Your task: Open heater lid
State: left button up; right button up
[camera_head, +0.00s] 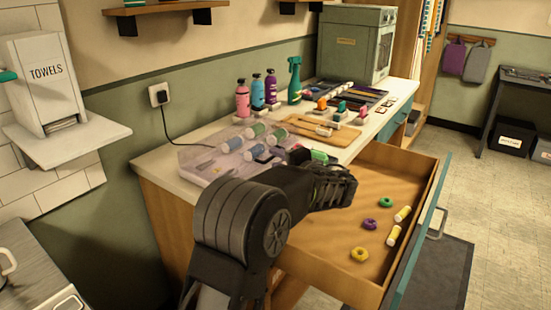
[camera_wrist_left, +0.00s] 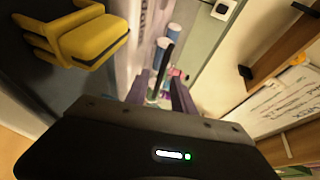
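The heater (camera_head: 205,165), a pale lilac, see-through case with several blue and green rollers, sits on the counter's near left part. Its clear lid looks down over the rollers; its edges are hard to make out. My left gripper (camera_head: 342,187) reaches in front of the heater's right end, above the open drawer. In the left wrist view the two fingers (camera_wrist_left: 163,95) stand apart with nothing seen between them, and rollers (camera_wrist_left: 161,48) show beyond. My arm hides the heater's front right corner. My right gripper is not in view.
The open wooden drawer (camera_head: 325,245) holds rings and yellow rollers. Bottles (camera_head: 257,92), a wooden board (camera_head: 318,130) and a green cabinet (camera_head: 354,45) stand farther along the counter. A cord runs to the wall socket (camera_head: 159,95). A yellow object (camera_wrist_left: 88,40) is close in the left wrist view.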

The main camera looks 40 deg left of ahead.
pick_arm(q)
jog(key=shift+x, duration=0.8)
grip_shut()
dwell(0.9)
